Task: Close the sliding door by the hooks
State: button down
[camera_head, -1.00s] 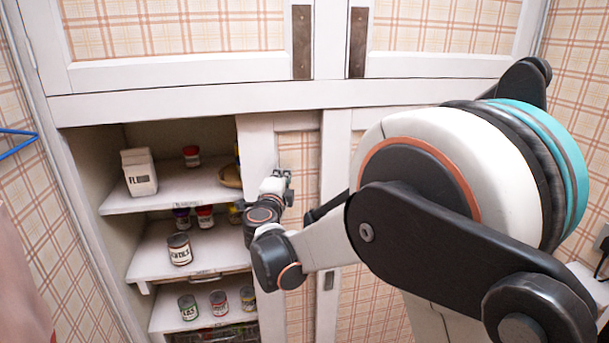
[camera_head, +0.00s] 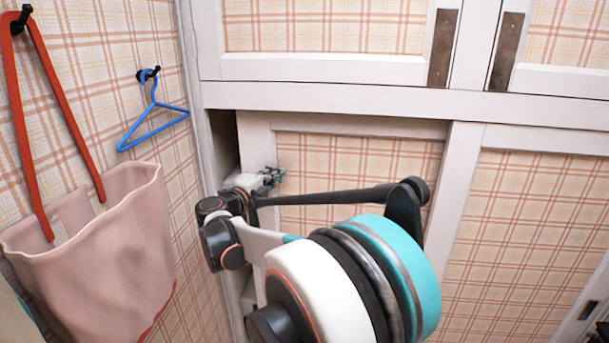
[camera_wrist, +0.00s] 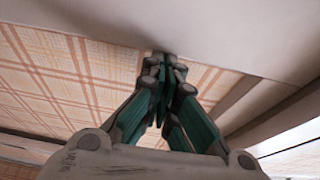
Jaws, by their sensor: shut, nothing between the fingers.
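The sliding door (camera_head: 355,160) is a plaid panel in a white frame, on the left side below the cabinet's cross rail. Only a narrow dark gap (camera_head: 223,145) shows between its left edge and the side wall. My gripper (camera_head: 275,176) is shut and empty at the door's left stile; its tips also show in the wrist view (camera_wrist: 167,62), against or very close to the white frame. Contact cannot be told for sure. The hooks on the left wall are a black hook (camera_head: 148,74) with a blue hanger (camera_head: 152,125) and another (camera_head: 22,14) with a pink bag (camera_head: 95,240).
A second plaid door (camera_head: 530,210) stands to the right. Upper doors with dark metal handles (camera_head: 443,48) are above the rail. My arm covers the lower part of the left door. The shelves are almost wholly covered.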

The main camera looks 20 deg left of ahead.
aim_at(375, 174)
jog(key=shift+s+a, duration=0.2)
jog(key=shift+a, duration=0.55)
jog(key=shift+s+a, duration=0.2)
jog(key=shift+a, duration=0.55)
jog(key=shift+s+a, duration=0.2)
jog(key=shift+a, duration=0.55)
jog(key=w+d, duration=0.3)
jog(key=d, duration=0.7)
jog(key=w+d, duration=0.2)
jog(key=d, duration=0.8)
jog(key=w+d+b, duration=0.1)
jog(key=w+d, duration=0.2)
jog(key=d, duration=0.6)
jog(key=shift+w+d, duration=0.3)
jog(key=shift+d, duration=0.25)
